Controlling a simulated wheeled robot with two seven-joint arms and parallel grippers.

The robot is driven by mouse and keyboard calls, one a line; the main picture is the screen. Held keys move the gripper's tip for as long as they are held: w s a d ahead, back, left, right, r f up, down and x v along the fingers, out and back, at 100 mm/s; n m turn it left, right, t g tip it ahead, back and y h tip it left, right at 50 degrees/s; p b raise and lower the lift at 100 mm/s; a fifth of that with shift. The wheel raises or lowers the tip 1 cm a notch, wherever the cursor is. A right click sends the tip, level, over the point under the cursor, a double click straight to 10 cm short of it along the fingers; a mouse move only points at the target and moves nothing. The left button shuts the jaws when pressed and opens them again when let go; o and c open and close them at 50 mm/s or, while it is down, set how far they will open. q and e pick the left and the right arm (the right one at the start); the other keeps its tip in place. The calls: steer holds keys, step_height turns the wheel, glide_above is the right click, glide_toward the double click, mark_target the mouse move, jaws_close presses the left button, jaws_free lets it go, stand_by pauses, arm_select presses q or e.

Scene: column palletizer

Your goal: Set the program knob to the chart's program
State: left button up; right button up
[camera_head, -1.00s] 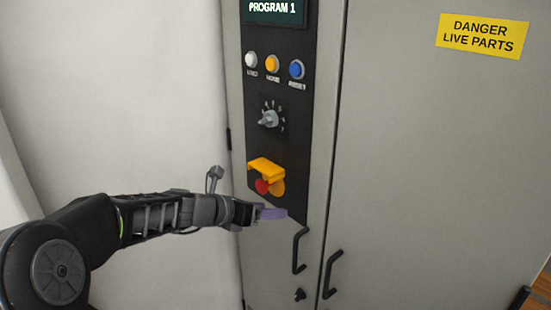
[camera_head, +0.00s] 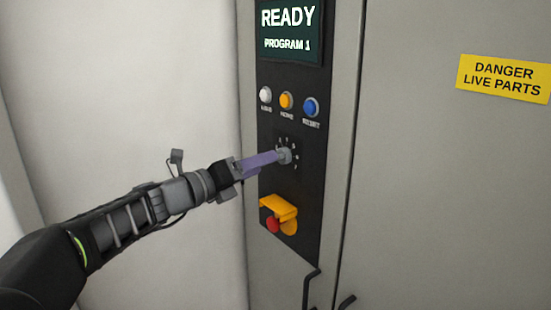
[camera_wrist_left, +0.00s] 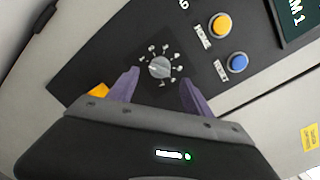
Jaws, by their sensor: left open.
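The grey program knob (camera_head: 284,156) sits on the black control panel, ringed by small white marks. It also shows in the left wrist view (camera_wrist_left: 159,68), between and beyond the two purple fingers. My left gripper (camera_head: 276,158) is at the knob in the head view, and in the wrist view (camera_wrist_left: 158,88) its fingers are spread, one on each side of the knob. I cannot tell whether they touch it. The display (camera_head: 290,32) reads READY, PROGRAM 1. No chart is in view, and my right gripper is not in view.
White, orange and blue buttons (camera_head: 286,101) are above the knob. A red button (camera_head: 273,225) under a yellow guard (camera_head: 279,207) is below it. Dark door handles (camera_head: 311,288) are lower down. A yellow danger sign (camera_head: 503,78) is on the cabinet at right.

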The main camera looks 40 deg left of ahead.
mark_target(281, 157)
arm_select(q)
steer(key=w, duration=0.2)
steer(key=w+d, duration=0.1)
steer(key=w, duration=0.2)
steer(key=shift+w+p, duration=0.25)
steer(key=shift+p, duration=0.05)
jaws_close()
stand_by(0.4)
